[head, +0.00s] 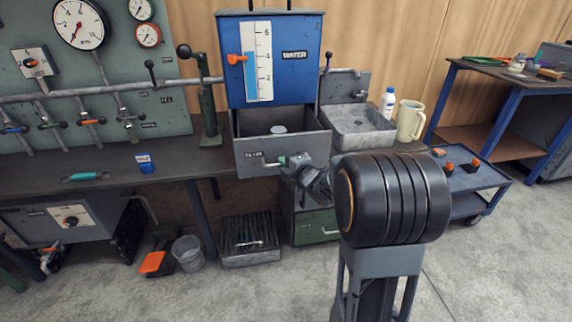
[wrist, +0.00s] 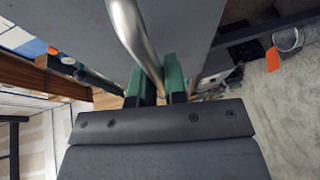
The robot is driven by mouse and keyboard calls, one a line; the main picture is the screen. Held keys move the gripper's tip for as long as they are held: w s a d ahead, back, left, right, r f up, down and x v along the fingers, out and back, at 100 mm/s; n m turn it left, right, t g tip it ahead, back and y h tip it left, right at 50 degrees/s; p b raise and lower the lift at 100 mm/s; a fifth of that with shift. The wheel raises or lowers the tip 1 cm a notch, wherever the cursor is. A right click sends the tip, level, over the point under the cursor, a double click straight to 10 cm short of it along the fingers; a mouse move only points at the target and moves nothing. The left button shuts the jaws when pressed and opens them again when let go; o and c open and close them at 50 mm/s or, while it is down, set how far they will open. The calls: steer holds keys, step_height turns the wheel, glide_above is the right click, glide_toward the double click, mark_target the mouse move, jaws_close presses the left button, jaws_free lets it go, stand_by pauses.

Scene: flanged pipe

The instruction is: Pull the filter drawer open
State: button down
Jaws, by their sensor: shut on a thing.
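The grey filter drawer (head: 300,146) sits under the blue tank (head: 286,75). It stands open, and its inside shows with a small pale round thing (head: 278,129) in it. Its front also fills the upper middle of the wrist view (wrist: 190,30). The curved metal handle (wrist: 131,32) runs down between the green fingers of my gripper (wrist: 157,86), which is shut on it. In the head view my gripper (head: 284,161) is at the drawer front, partly hidden by my arm.
A sink (head: 360,124), a white bottle (head: 388,102) and a cream jug (head: 410,120) stand right of the drawer. A blue cart (head: 470,178) stands further right. A bucket (head: 187,253) and a slatted crate (head: 248,241) are on the floor below.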

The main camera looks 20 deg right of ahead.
stand_by(0.3)
steer(key=c, duration=1.2)
jaws_free()
steer(key=p+v, duration=0.1)
steer(key=v, duration=1.3)
steer(key=shift+w+r, duration=0.1)
steer(key=shift+w, duration=0.05)
